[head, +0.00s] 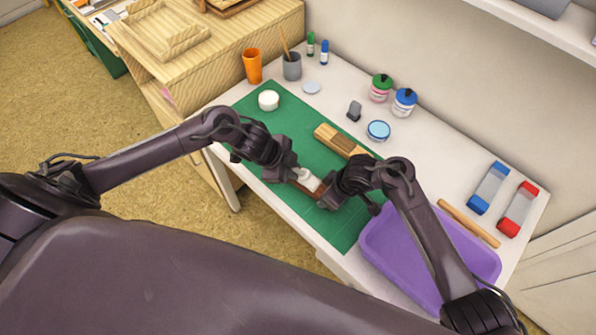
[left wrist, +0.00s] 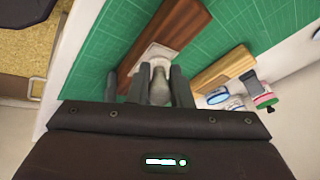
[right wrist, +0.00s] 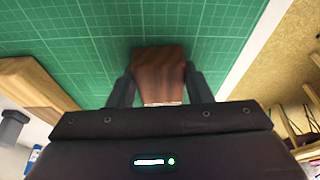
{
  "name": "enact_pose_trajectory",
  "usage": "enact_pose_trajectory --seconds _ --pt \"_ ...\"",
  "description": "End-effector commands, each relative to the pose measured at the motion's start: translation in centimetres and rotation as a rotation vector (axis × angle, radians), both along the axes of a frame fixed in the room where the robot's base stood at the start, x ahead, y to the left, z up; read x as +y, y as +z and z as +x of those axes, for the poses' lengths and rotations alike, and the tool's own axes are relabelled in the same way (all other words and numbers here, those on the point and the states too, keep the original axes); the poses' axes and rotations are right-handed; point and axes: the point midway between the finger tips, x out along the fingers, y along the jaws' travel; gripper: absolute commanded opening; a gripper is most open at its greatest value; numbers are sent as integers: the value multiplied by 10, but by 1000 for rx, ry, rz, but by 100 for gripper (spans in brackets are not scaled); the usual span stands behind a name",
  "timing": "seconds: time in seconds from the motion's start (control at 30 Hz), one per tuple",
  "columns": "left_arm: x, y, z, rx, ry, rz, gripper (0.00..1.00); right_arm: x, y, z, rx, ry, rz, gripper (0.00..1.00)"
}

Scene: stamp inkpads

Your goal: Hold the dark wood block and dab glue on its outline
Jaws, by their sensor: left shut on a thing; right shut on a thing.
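The dark wood block (head: 312,186) lies over the green mat in the head view. It also shows in the left wrist view (left wrist: 190,27) and the right wrist view (right wrist: 158,68). My right gripper (right wrist: 158,80) is shut across one end of the block. My left gripper (left wrist: 160,78) is shut on a pale, rounded glue tool (left wrist: 159,90), which shows white in the head view (head: 304,174). The tool is over a whitish square patch (left wrist: 153,56) on the block's top. I cannot tell whether the tool touches the block.
A lighter wood block (head: 340,140) lies on the green mat (head: 345,225) behind my grippers. A purple tray (head: 400,262) stands at the right. A white round tub (head: 268,100), orange cup (head: 252,66), grey cup (head: 292,68) and jars (head: 404,102) stand toward the back.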

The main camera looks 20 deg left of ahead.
Motion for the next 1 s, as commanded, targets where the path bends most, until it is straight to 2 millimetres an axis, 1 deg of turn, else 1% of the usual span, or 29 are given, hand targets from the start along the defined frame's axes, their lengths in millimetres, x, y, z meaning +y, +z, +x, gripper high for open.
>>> enact_pose_trajectory --seconds 0.1,0.17,0.23,0.37,0.8,1.0 --pt "12 0 2 2 3 4 0 0 0 0 0 0 1 25" --pt "11 4 3 -1 -1 1 0 0 0 0 0 0 1 25" --pt "11 21 4 -6 -3 3 0 0 1 0 0 0 1 25" --pt "12 30 2 -2 0 4 0 0 0 0 0 0 0 25" --pt "11 69 3 -3 0 2 0 0 0 0 0 0 0 25" --pt "11 79 2 -1 0 2 0 0 0 0 0 0 0 25"
